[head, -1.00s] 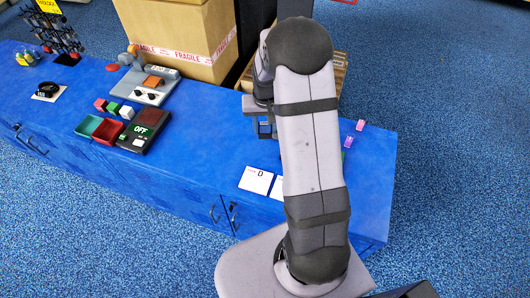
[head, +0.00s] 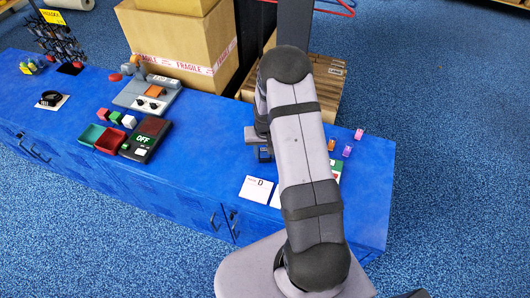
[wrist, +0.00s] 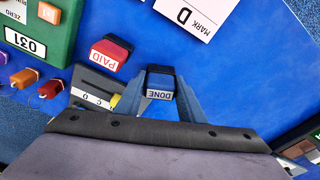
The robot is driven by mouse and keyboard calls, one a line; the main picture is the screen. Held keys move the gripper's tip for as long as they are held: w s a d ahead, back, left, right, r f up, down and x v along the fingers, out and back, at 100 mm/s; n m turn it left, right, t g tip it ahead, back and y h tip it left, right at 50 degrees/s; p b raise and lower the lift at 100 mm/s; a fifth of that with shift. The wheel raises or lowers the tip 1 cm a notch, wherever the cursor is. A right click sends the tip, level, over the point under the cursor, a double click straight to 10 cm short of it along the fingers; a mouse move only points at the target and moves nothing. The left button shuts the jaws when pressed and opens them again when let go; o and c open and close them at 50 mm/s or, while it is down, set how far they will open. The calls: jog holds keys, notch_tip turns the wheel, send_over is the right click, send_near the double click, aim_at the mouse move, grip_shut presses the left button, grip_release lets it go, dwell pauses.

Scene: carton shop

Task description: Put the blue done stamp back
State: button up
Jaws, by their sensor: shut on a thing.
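The blue done stamp (wrist: 160,84) is between the two fingers of my gripper (wrist: 160,92) in the wrist view; its dark top and a white DONE label show. My gripper is shut on it, over the blue bench. A red PAID stamp (wrist: 110,54) stands to the left of it. A grey holder with a white lettered strip (wrist: 92,97) lies beside my left finger, partly hidden by my gripper. In the head view my gripper (head: 263,153) is above the bench, partly hidden by my arm. Whether the stamp touches the bench I cannot tell.
A white MARK D card (head: 257,189) lies near the gripper. A green box marked 031 (wrist: 35,38) and several small coloured tags (wrist: 24,78) are to the left in the wrist view. Trays (head: 110,139), a stamping device and cartons stand farther left. Bare bench lies between.

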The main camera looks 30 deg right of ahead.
jog(key=shift+f, duration=0.5)
jog(key=shift+f, duration=0.15)
jog(key=o, duration=0.8)
jog(key=shift+o, duration=0.2)
notch_tip(320, 180, up, 11)
jog(key=s+b, duration=0.1)
jog(key=b, duration=0.2)
jog(key=s+a+r+n, duration=0.1)
jog(key=s+a+r, duration=0.1)
jog(key=s+a, duration=0.2)
jog(key=s+a+r+n, duration=0.2)
jog(key=s+a+r, duration=0.1)
jog(key=s, duration=0.6)
jog(key=s+a+r+n+g, duration=0.1)
jog(key=s+a+r, duration=0.1)
jog(key=s+a, duration=0.3)
jog(key=shift+s+r+y, duration=0.15)
jog(key=shift+s+y, duration=0.15)
jog(key=shift+s, duration=0.95)
